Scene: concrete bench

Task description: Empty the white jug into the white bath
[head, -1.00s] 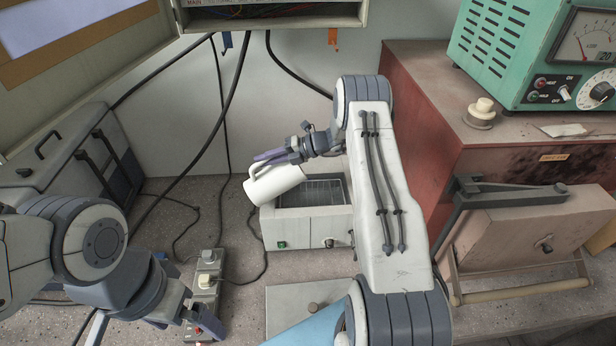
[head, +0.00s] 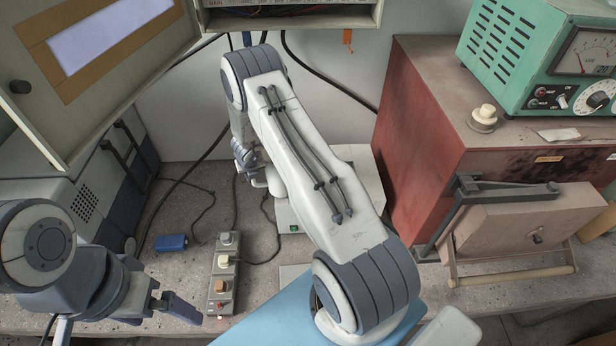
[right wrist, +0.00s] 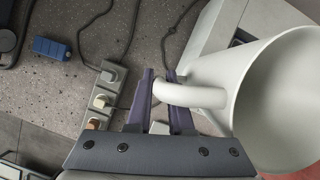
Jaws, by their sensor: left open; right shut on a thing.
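The white jug (right wrist: 245,95) fills the right of the right wrist view, its wide mouth turned partly toward the camera. Its pale inside shows; I see no contents, and I cannot tell its exact tilt. My right gripper (right wrist: 160,80) is shut on the jug's handle. In the head view my right arm hides most of the jug (head: 274,182). The white bath (head: 366,172) stands behind that arm, its opening hidden; part of it shows beside the jug in the right wrist view (right wrist: 212,35). My left gripper (head: 174,304) is open and empty, low at the left.
A power strip (head: 224,275) and a small blue box (head: 171,243) lie on the bench left of the bath. Dark cables run behind them. A red cabinet (head: 415,120) bounds the right. A grey case (head: 95,190) stands at the left.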

